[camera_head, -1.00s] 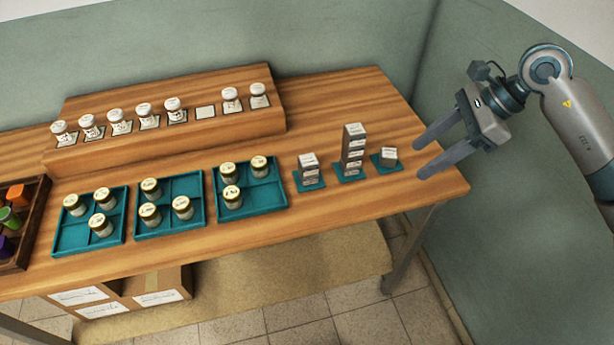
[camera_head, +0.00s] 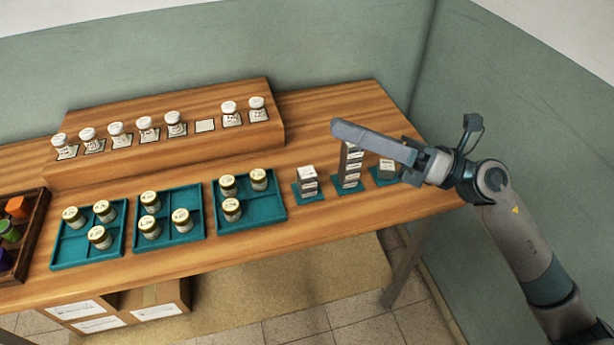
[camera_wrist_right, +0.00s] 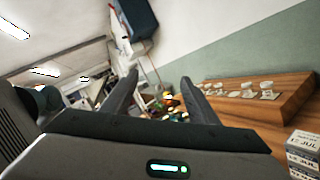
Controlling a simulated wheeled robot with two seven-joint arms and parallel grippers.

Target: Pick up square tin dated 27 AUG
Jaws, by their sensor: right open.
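Square grey tins with white labels stand on three teal mats at the right of the table. The left mat holds a short stack (camera_head: 307,183), the middle mat a taller stack (camera_head: 350,177), and the right mat a low tin (camera_head: 385,168). Dates are too small to read in the head view. The right wrist view shows a tin stack (camera_wrist_right: 304,155) at lower right, with JUL on its labels. My right gripper (camera_head: 340,130) is open and empty. Its fingers pass in front of the tall stack's upper part in the head view. My left gripper is out of view.
White-lidded jars stand on a raised wooden shelf (camera_head: 235,135) behind, with one bare spot. Three teal trays (camera_head: 262,202) hold gold-lidded jars. A dark crate (camera_head: 35,225) with coloured items is at far left. The table front below the tin mats is clear.

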